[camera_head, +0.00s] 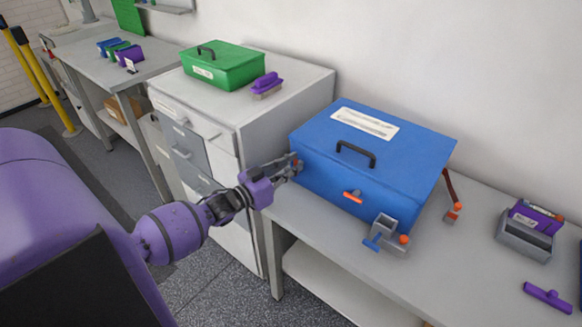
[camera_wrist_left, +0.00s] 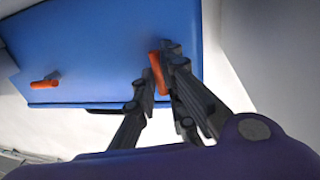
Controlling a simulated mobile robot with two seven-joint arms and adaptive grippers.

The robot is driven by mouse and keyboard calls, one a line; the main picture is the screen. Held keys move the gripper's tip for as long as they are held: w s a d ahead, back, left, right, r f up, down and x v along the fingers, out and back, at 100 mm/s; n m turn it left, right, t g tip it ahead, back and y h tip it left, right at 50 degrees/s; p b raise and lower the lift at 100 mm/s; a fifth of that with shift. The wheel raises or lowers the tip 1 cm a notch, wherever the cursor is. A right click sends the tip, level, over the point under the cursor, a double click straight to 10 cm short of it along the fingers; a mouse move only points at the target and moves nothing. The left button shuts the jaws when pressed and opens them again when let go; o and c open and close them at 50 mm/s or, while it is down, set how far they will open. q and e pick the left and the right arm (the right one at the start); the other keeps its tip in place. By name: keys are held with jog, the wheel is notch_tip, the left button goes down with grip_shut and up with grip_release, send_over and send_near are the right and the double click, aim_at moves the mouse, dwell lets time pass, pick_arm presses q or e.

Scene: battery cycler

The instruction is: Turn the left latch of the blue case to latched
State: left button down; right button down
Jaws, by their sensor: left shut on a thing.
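The blue case (camera_head: 370,150) stands closed on the grey bench, with a black handle on its lid. Its left latch is orange and sits between the fingertips of my left gripper (camera_head: 292,166), mostly hidden in the head view. In the left wrist view the left latch (camera_wrist_left: 157,74) stands roughly upright in the picture, and my left gripper (camera_wrist_left: 158,78) is shut on it. The other orange latch (camera_head: 353,196) on the front is free; it lies roughly level in the left wrist view (camera_wrist_left: 44,84). My right gripper is not in view.
A small grey holder (camera_head: 385,230) with blue and orange parts stands before the case. A grey box with a purple item (camera_head: 530,228) and a purple tool (camera_head: 547,296) are at the right. A green case (camera_head: 222,68) sits on the cabinet at left.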

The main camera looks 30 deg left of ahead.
pick_arm(q)
jog(key=shift+f+m, duration=0.1)
jog(key=shift+m, duration=0.2)
jog(key=c, duration=1.9)
grip_release()
jog(key=shift+s+a, duration=0.1)
jog(key=shift+o, duration=0.3)
jog(key=v, duration=1.2)
